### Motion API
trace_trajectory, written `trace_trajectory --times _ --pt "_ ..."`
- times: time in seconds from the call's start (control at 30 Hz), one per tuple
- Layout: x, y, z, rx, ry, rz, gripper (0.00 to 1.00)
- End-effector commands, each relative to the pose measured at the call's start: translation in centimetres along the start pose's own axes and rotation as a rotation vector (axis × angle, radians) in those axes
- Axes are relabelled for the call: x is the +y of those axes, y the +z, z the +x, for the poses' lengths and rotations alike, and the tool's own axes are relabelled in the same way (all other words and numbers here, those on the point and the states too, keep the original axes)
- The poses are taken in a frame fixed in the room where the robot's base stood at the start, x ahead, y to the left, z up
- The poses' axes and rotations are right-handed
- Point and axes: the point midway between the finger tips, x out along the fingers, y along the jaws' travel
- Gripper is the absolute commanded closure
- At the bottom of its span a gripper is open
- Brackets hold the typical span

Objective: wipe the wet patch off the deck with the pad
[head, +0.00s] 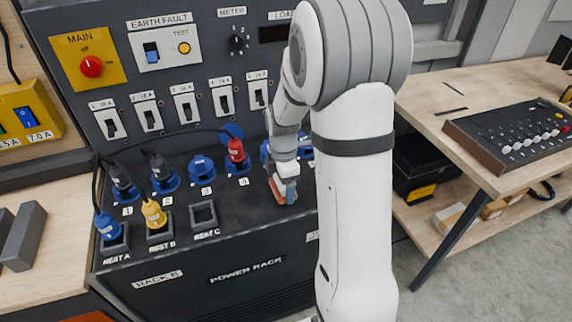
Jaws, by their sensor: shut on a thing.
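My gripper (286,177) reaches down over the dark deck (255,215) of the power rack, right of the middle of the deck. It is shut on a small pad (278,192), which shows an orange-brown edge below the fingers. The pad is at or very near the deck surface; I cannot tell for certain whether it touches. I cannot make out the wet patch; my arm hides the right part of the deck.
Several blue sockets, one with a red plug (236,150), line the deck behind. A yellow plug (154,214) and a blue plug (107,226) sit in front-left rests; REST C (204,213) is empty. A mixer (515,133) stands on the right bench.

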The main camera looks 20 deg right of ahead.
Motion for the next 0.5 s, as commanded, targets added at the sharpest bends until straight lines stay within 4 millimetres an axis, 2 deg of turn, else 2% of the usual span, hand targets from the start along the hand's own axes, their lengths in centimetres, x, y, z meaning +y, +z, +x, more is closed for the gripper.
trace_trajectory --times 0.5 --pt "-0.1 0.1 -4.8 0.000 -0.003 0.001 0.44"
